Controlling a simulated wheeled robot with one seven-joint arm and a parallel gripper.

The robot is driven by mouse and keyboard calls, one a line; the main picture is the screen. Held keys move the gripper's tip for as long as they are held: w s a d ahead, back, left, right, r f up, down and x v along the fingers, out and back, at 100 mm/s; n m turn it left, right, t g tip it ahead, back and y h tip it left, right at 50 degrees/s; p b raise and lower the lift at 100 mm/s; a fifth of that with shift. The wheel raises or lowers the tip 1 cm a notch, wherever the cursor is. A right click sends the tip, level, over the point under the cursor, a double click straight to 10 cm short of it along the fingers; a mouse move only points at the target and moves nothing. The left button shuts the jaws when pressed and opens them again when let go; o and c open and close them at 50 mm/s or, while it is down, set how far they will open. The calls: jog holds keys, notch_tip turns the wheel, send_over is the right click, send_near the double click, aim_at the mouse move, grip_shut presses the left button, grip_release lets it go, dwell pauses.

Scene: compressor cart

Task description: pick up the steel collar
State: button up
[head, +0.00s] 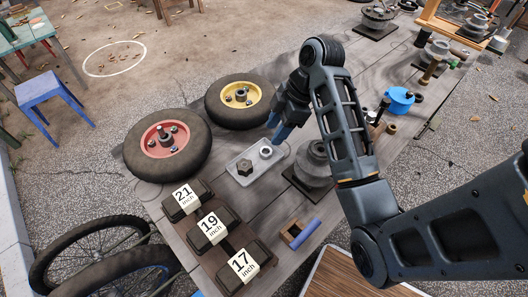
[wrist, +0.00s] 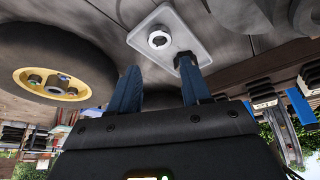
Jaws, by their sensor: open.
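The steel collar (head: 266,152), a small pale ring with a dark hole, lies in a shallow light-grey tray (head: 238,159) on the wooden table. In the wrist view the collar (wrist: 158,31) shows beyond the fingertips, between their lines and apart from them. A dark hex nut (head: 244,167) lies in the same tray; in the wrist view it is partly hidden behind the right finger. My gripper (head: 277,125) is above the table just behind the tray's right end. Its blue fingers (wrist: 157,68) are open and empty.
A yellow-hubbed wheel (head: 240,98) and a red-hubbed wheel (head: 168,145) lie left of the tray. A grey machined part (head: 315,163) stands close to its right. Numbered boxes (head: 213,230) sit in front. A blue pot (head: 399,99) stands farther right.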

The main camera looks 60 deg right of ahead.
aim_at(268, 147)
jog(key=shift+b+x, duration=0.35)
jog(key=shift+x, duration=0.6)
jog(key=shift+s+d+p+x, duration=0.1)
jog(key=shift+s+p+x, duration=0.05)
jog(key=shift+x, duration=1.25)
jog(key=shift+s+d+p+x, duration=0.1)
jog(key=shift+s+p+x, duration=0.05)
jog(key=shift+x, duration=1.3)
jog(key=shift+f, duration=0.1)
jog(key=c, duration=0.8)
jog(key=shift+c, duration=0.2)
